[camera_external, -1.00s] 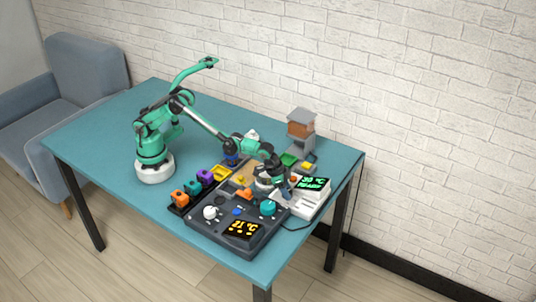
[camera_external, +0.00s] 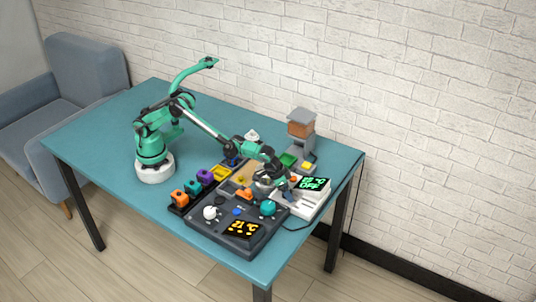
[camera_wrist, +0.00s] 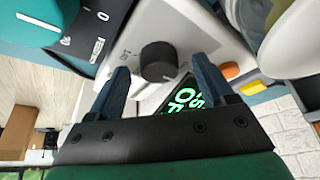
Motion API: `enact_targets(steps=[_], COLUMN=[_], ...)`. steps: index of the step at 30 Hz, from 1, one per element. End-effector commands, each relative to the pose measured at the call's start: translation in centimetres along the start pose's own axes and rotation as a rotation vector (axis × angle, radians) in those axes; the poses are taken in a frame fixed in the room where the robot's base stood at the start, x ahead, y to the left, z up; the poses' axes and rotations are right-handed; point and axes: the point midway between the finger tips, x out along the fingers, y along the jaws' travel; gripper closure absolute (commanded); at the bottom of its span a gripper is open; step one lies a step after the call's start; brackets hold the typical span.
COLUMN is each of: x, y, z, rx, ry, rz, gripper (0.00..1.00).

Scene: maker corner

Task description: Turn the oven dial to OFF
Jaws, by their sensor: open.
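The oven is the white unit (camera_external: 309,202) at the right of the table. Its green display (camera_external: 313,184) reads OFF on its lower line in the external view. The display also shows in part in the wrist view (camera_wrist: 183,100). The dark round dial (camera_wrist: 158,62) is on the white panel in the wrist view. My gripper (camera_wrist: 161,72) is open, with one finger on each side of the dial and a visible gap to both. In the external view my gripper (camera_external: 281,186) is low over the unit and hides the dial.
A dark control panel (camera_external: 213,235) with an orange display, a white knob (camera_external: 210,213) and a teal knob (camera_external: 267,208) stands in front of the oven. Coloured blocks (camera_external: 193,187) are to its left. A grey and brown dispenser (camera_external: 301,130) stands behind. The table's left side is clear.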

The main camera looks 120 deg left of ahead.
Motion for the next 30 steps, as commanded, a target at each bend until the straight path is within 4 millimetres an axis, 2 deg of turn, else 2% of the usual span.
enact_targets(steps=[5,15,26,30], x=[-0.9,-5.2,-5.7,-6.8], y=[0.0,0.0,0.0,0.0], z=[0.0,0.0,0.0,0.4], rx=[0.001,0.001,0.001,0.027], ry=[0.000,0.000,0.000,0.004], rz=[0.000,0.000,0.000,0.016], gripper=[0.25,0.25,0.25,0.25])
